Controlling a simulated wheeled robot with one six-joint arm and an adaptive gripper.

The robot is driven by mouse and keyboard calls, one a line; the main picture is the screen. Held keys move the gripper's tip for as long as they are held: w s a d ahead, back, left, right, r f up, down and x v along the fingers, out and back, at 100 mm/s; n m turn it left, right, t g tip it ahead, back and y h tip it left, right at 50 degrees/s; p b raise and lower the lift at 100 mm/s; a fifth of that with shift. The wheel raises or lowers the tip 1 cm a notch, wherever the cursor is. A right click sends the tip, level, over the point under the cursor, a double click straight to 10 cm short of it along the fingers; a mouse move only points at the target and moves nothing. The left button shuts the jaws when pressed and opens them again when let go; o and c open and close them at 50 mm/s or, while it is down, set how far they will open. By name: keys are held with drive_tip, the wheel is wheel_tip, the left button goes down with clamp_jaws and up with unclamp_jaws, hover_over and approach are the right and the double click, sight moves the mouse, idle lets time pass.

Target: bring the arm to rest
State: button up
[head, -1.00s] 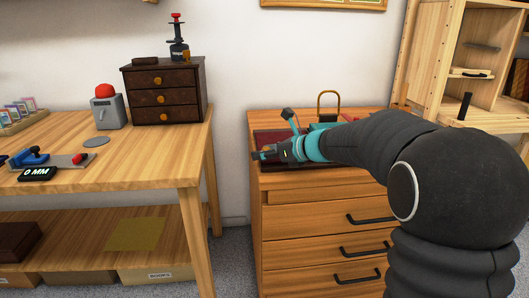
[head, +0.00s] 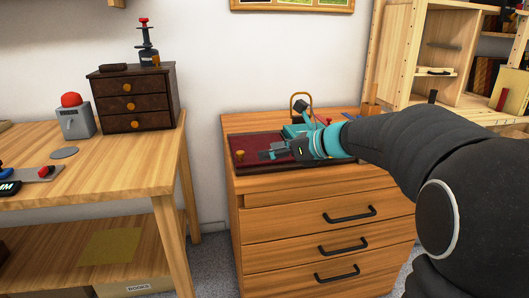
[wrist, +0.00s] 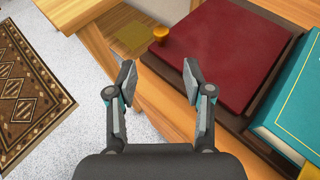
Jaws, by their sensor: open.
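My gripper (head: 268,154) is at the end of my dark arm, above the dresser's top in the head view. In the wrist view my gripper (wrist: 160,85) has its two fingers apart with nothing between them. Below and beyond the fingers is a dark red panel (wrist: 225,45) with an orange knob (wrist: 160,33), lying on the wooden dresser (head: 300,225). The panel also shows in the head view (head: 250,143), partly hidden by my gripper.
A teal book (wrist: 290,105) lies right of the red panel. A wooden workbench (head: 110,165) at left carries a small dark drawer chest (head: 135,100) and a grey box with a red dome (head: 75,115). A shelf unit (head: 400,60) stands at right. Patterned rug (wrist: 28,85) on the floor.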

idle(0.3)
drive_tip(key=s+d+f+n+g+h, duration=0.1)
drive_tip(key=s+d+f+n+h, duration=0.1)
drive_tip(key=s+n, duration=0.6)
drive_tip(key=s+d+f+n+h, duration=0.2)
drive_tip(key=s+f+n+h, duration=0.3)
drive_tip(key=s+n, duration=0.4)
drive_tip(key=s+d+f+n+g+h, duration=0.1)
drive_tip(key=s+d+f+n+h, duration=0.2)
drive_tip(key=s+n, duration=0.6)
drive_tip(key=s+f, duration=0.1)
drive_tip(key=s, duration=0.5)
drive_tip(key=shift+s+f+g+h, duration=0.2)
drive_tip(key=shift+f+g+h, duration=0.1)
